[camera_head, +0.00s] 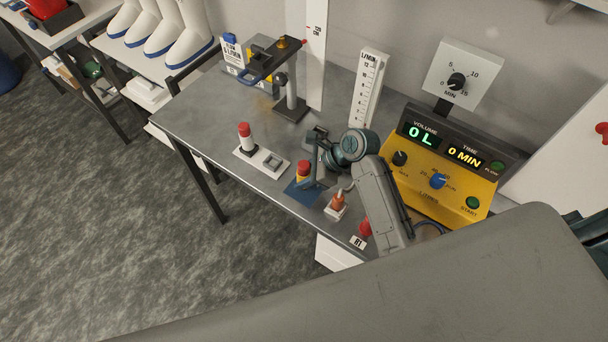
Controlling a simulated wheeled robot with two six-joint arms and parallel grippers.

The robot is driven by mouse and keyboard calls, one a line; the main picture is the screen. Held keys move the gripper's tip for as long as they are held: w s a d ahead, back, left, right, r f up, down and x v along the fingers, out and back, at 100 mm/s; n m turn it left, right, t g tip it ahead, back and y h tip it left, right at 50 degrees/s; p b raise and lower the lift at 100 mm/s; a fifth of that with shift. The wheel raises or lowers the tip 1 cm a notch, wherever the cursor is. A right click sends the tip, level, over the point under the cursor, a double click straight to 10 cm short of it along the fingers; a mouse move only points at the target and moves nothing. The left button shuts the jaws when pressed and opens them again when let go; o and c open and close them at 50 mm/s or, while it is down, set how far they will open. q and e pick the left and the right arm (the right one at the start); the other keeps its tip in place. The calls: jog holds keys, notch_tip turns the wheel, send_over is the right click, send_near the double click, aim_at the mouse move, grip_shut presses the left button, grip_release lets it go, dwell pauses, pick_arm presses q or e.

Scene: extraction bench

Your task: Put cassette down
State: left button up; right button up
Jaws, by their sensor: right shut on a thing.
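The cassette (303,173), a small piece with a red top and a yellow-orange band, is at a blue mat (297,196) near the front edge of the bench. My right gripper (311,177) points down beside it and is shut on it. The fingers are small in the view and partly cover it. I cannot tell whether its underside touches the mat. My left gripper is not in view.
A white holder (272,161) with a red-topped white cylinder (245,135) stands left of the mat. An orange piece (337,204) on a white base stands to its right. A yellow console (439,181) is further right. The bench's left part (205,105) is clear.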

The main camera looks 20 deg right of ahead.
jog(key=shift+f, duration=0.65)
jog(key=shift+f, duration=0.1)
jog(key=o, duration=1.2)
jog(key=shift+b+v, duration=1.65)
jog(key=shift+v, duration=4.45)
